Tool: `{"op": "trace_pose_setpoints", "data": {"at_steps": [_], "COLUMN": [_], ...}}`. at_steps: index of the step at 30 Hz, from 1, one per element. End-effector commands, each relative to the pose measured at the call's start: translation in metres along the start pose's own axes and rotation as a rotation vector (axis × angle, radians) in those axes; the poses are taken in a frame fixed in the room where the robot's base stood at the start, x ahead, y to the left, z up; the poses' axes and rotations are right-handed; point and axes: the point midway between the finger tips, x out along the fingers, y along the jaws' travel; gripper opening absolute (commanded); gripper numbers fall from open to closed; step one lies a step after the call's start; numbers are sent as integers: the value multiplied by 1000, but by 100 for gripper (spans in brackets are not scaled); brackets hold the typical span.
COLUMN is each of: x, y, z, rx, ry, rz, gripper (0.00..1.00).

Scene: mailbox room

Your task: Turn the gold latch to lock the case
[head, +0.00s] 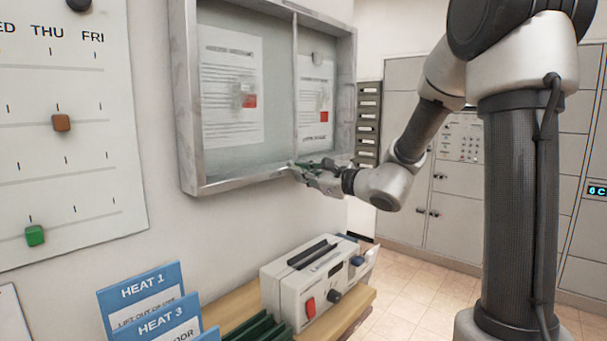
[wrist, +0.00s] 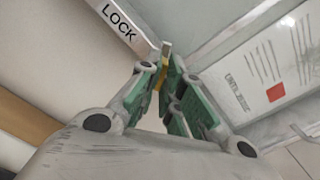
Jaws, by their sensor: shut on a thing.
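The case (head: 183,120) is a shallow grey metal-framed display case on the wall, with notices inside. In the wrist view its lower frame edge (wrist: 93,10) carries the word LOCK. The gold latch (wrist: 163,70) shows as a small yellowish piece between my fingertips, beside the LOCK label; its far parts are hidden by the fingers. My gripper (head: 300,170) is at the case's lower edge, right of the middle, and also shows in the wrist view (wrist: 168,82). Its green-padded fingers are shut on the latch. In the head view the latch is too small and covered to make out.
Below the case, a wooden shelf (head: 352,314) holds a white device (head: 283,290) with knobs and a red switch. Blue HEAT cards (head: 142,288) stand to its left. A weekday board (head: 70,170) hangs at left. Grey lockers (head: 458,215) stand behind my arm.

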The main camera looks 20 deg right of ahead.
Motion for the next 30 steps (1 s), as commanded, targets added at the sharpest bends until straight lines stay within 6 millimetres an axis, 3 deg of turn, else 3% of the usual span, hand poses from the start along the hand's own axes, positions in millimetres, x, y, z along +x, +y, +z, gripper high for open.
{"op": "trace_pose_setpoints", "data": {"at_steps": [15, 30], "x": [0, 0], "y": [1, 1], "z": [-1, -1], "rx": [428, 586], "ry": [2, 2], "rz": [1, 1], "gripper": [0, 0]}}
